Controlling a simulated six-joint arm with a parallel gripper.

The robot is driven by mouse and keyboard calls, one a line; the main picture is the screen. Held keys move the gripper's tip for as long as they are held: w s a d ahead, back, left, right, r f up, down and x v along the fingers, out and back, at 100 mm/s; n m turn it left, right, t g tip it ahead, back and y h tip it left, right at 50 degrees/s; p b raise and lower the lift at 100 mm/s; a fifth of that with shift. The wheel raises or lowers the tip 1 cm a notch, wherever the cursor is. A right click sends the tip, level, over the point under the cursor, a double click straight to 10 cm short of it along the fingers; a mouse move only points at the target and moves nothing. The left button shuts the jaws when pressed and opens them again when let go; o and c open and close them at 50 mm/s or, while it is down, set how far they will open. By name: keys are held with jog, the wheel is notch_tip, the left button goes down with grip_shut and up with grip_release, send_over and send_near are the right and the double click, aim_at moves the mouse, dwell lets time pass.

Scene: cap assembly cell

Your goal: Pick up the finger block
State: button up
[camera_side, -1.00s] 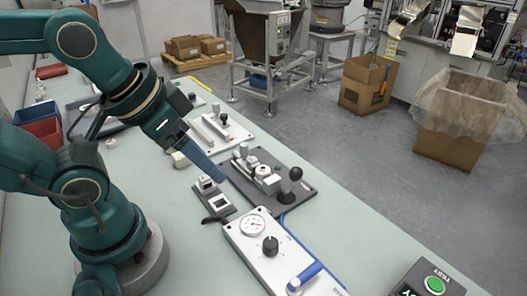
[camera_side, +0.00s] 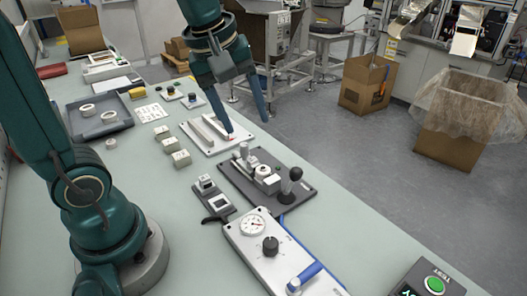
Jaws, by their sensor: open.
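Several small beige blocks stand in a short row on the bench, among them a near block (camera_side: 181,158), a middle block (camera_side: 171,145) and a far block (camera_side: 162,132). I cannot tell for sure which thing is the finger block. My gripper (camera_side: 247,127) points down with its two blue-green fingers spread, empty between them. It is to the right of the blocks. Its left fingertip shows over the right end of a white plate with two rails (camera_side: 204,146). Its height above the bench is hard to judge.
A dark fixture with a black knob (camera_side: 232,178) and a white gauge unit (camera_side: 248,258) stand nearer the camera. A small grey fixture (camera_side: 217,208) is beside them. A grey tray with rings (camera_side: 77,126) lies at the left. The bench's right edge drops to the floor.

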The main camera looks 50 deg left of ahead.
jog(key=w+a+f+n+g, duration=0.2)
jog(key=w+a+f+n, duration=0.2)
jog(key=w, duration=0.1)
jog(key=n+g, duration=0.1)
jog(key=g, duration=0.1)
send_over(253, 160)
notch_tip(253, 160, down, 6)
jog(key=shift+w+r, duration=0.1)
jog(key=shift+f, duration=2.8)
grip_shut()
